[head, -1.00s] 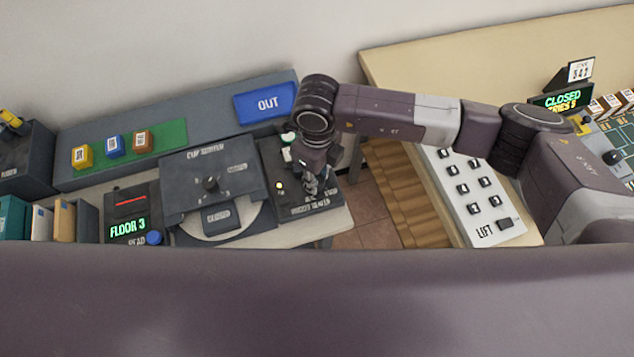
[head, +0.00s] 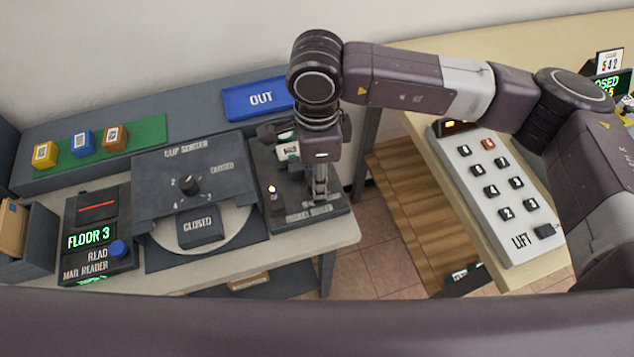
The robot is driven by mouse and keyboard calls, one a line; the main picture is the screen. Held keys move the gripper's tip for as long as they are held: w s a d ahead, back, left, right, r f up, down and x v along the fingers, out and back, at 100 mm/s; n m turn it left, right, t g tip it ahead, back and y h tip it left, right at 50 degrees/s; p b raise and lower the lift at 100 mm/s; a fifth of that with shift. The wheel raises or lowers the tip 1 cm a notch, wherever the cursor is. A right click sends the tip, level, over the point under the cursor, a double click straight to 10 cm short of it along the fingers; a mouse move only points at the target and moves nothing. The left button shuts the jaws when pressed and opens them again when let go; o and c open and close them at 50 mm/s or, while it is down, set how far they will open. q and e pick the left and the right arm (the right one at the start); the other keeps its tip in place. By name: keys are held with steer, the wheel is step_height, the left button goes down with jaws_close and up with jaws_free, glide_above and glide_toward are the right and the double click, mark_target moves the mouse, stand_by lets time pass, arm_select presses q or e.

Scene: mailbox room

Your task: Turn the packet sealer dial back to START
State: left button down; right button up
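The packet sealer (head: 266,172) is the dark box at the right end of the left table, with its name on the front edge. A small pale lit knob or lamp (head: 272,190) stands on its left side, and a white label (head: 288,151) shows near its back. My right gripper (head: 320,196) points down over the right part of the sealer. The gripper covers this part, so the dial and its marks are hidden. I cannot tell whether the fingers touch it or how far apart they are. My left gripper is not in view.
The blue OUT tray (head: 258,98) is behind. The lift panel (head: 497,190) is on the right table. A floor gap separates the tables.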

steer(key=shift+r, duration=0.1)
stand_by(0.3)
steer(key=o, duration=1.2)
steer(key=shift+c, duration=0.2)
step_height(320, 180, up, 12)
